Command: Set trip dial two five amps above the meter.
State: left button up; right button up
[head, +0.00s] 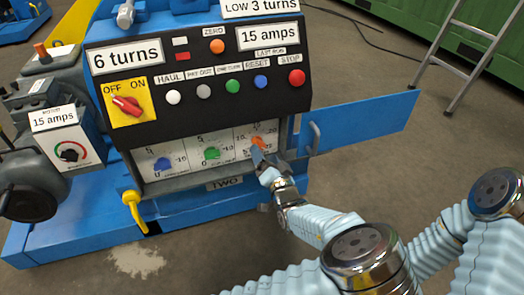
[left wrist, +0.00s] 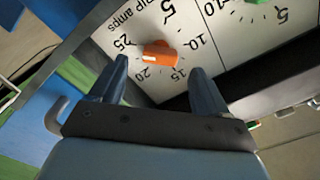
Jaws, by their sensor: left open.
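The trip dial (head: 257,140) is an orange knob at the right of the lower panel. In the left wrist view the orange knob (left wrist: 160,56) sits on a white face marked "trip amps" with 5, 10, 15, 20 and 25 around it. I cannot tell which end of the knob is its pointer. My left gripper (head: 262,160) is at the dial, its fingers open, one toward each side of the knob, with gaps showing. The meter (head: 70,153), at the left, is a white dial box labelled "15 amps" (head: 54,117). My right gripper is not seen.
A green dial (head: 211,153) and a blue dial (head: 162,163) stand left of the trip dial. A blue door (head: 365,122) hangs open at the right, with a grey handle (head: 314,137) near the dial. Signs above read "6 turns" (head: 126,56) and "15 amps" (head: 268,36).

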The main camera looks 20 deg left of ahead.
aim_at(260, 146)
pick_arm(q)
jog(key=shift+x, duration=1.85)
jog(key=c, duration=1)
jog(key=shift+c, duration=0.2)
